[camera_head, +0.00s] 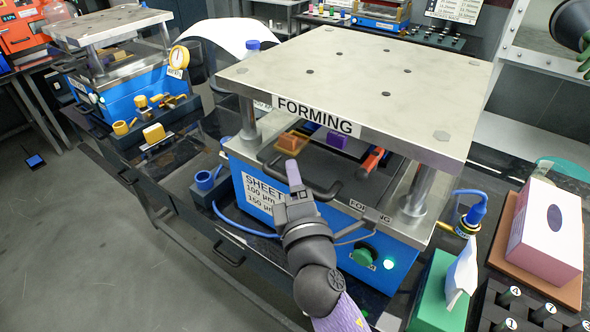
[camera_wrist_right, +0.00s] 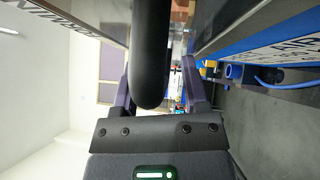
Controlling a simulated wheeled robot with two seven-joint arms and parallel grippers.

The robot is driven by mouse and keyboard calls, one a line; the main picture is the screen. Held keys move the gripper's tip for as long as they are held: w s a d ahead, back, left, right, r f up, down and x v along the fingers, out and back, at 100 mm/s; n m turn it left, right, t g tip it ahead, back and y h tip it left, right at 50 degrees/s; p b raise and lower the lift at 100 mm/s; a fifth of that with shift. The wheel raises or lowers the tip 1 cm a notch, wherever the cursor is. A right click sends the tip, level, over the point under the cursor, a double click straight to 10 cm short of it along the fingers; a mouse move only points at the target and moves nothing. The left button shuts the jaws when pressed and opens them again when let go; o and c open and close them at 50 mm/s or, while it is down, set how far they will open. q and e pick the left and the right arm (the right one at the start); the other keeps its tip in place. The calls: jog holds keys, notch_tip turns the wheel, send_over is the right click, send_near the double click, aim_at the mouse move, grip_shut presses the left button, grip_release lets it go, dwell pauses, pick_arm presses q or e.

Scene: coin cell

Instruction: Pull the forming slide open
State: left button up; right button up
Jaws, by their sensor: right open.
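The forming press has a pale metal top plate (camera_head: 360,75) with a FORMING label. Under it is the dark forming slide (camera_head: 345,168), with a black bar handle (camera_head: 322,194) at its front. The slide's travel is partly hidden by the plate and my arm. My right gripper (camera_head: 292,172) is at the handle, its jaws open. My left gripper is not in view.
Metal posts flank the opening.

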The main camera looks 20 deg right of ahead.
jog(key=shift+s, duration=0.1)
jog(key=shift+a, duration=0.1)
jog(key=shift+c, duration=0.9)
grip_shut()
